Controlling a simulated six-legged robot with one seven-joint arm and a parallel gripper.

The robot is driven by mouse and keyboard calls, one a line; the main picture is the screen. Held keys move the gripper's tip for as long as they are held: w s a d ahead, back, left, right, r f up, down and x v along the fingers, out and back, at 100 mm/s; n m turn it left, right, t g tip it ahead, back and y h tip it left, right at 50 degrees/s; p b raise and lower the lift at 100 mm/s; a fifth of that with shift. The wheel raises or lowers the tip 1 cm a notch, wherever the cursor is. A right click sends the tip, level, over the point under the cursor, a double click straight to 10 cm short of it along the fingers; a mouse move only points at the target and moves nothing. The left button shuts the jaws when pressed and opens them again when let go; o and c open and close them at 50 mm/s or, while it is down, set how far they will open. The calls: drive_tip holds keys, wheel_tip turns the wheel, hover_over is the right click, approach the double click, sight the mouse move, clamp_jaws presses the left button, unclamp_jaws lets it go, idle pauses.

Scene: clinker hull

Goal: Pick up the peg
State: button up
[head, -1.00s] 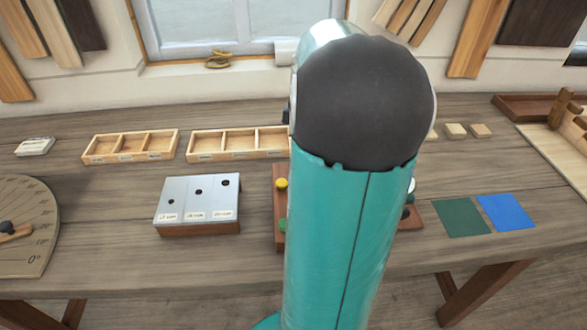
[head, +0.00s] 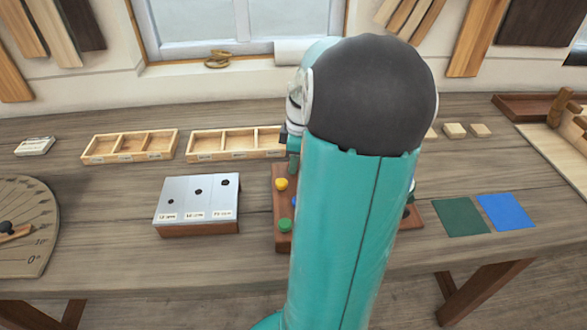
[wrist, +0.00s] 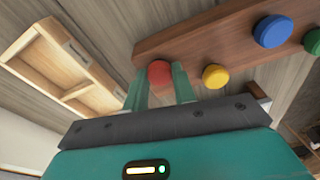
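A brown wooden rack (head: 283,245) holds round-topped pegs in a row. In the wrist view the row on the rack (wrist: 195,40) is a red peg (wrist: 159,72), a yellow peg (wrist: 215,76), a blue peg (wrist: 272,31) and a green peg (wrist: 313,41). In the head view the yellow peg (head: 281,184) and green peg (head: 285,225) show; my arm hides the red one. My gripper (wrist: 160,84) is open, its two teal fingers apart, with the red peg seen in the gap between them. Whether they touch it cannot be told.
A grey-topped block with three holes (head: 198,200) stands left of the rack. Two three-compartment wooden trays (head: 130,146) (head: 237,144) lie behind. Green (head: 461,216) and blue (head: 507,212) squares lie to the right. Bare bench lies in front of the block.

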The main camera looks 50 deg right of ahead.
idle(0.3)
drive_tip(key=shift+r, duration=0.45)
wheel_tip(320, 180, up, 2)
drive_tip(key=s+a+r, duration=0.4)
drive_tip(key=a+r, duration=0.1)
drive_tip(key=s+a+r, duration=0.5)
drive_tip(key=shift+s+a, duration=0.15)
drive_tip(key=shift+s, duration=0.1)
idle(0.4)
